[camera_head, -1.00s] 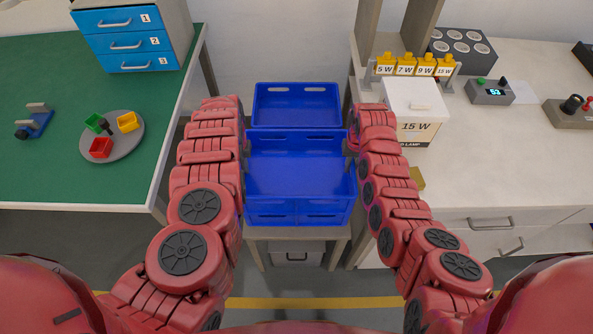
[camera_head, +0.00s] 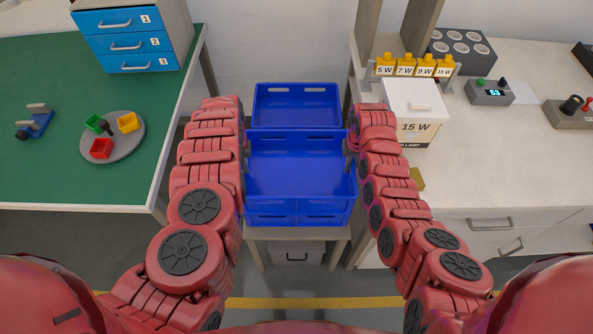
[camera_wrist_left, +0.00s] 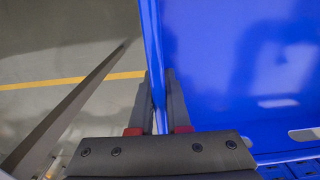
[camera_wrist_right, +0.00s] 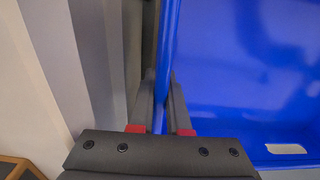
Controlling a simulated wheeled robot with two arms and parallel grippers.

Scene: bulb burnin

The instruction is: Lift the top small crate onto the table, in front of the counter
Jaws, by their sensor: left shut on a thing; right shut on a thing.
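The top small crate (camera_head: 300,170) is blue, open and empty inside. It sits at the top of a stack between the two tables. My left gripper (camera_head: 246,147) is shut on its left wall, and the left wrist view shows that wall between the fingers (camera_wrist_left: 159,85). My right gripper (camera_head: 350,146) is shut on its right wall, which also shows between the fingers in the right wrist view (camera_wrist_right: 162,85). The counter (camera_head: 490,92), a grey box with a lit display, stands on the white table (camera_head: 490,165) at the right.
Another blue crate (camera_head: 297,105) stands just behind. A low stand (camera_head: 297,233) is under the stack. The white table holds a 15 W lamp box (camera_head: 415,112), small yellow parts (camera_head: 415,66) and a grey block with round sockets (camera_head: 461,50). Its surface before the counter is clear.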

